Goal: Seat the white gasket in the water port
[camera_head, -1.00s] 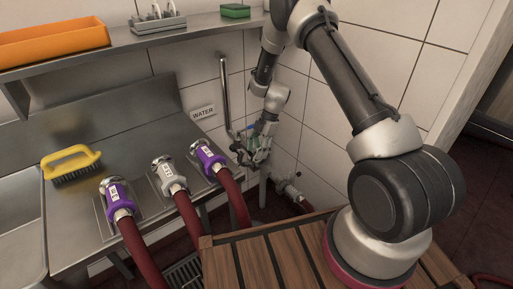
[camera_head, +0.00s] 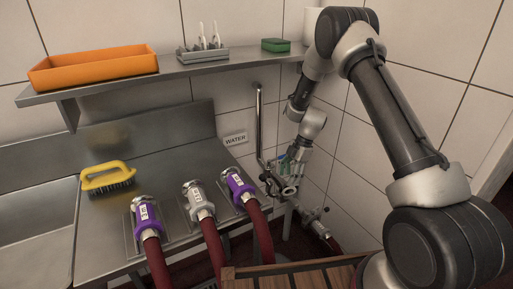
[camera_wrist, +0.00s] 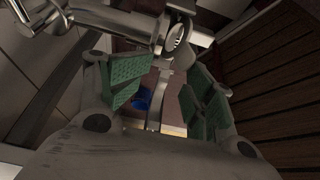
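The water pipe (camera_head: 260,125) runs down the wall beside the WATER sign (camera_head: 235,139). A metal round-ended fitting (camera_head: 289,190), which looks like the water port, is at its lower end. In the wrist view a pipe fitting with a round, ring-like mouth (camera_wrist: 179,36) is beyond my fingertips. My gripper (camera_head: 290,166) is close to the fitting, partly in front of it. In the wrist view its green-padded fingers (camera_wrist: 158,92) are apart, with no gasket visible between them. A blue part (camera_wrist: 143,100) shows through the gap. I cannot make out the white gasket in any view.
Three labelled hose ends, purple (camera_head: 145,214), grey (camera_head: 197,198) and purple (camera_head: 238,186), stand on the steel counter. A yellow brush (camera_head: 107,177) lies left of them. The shelf (camera_head: 190,71) carries an orange tray (camera_head: 95,72) and a green sponge (camera_head: 275,45). A wooden slatted surface (camera_head: 300,279) is in front.

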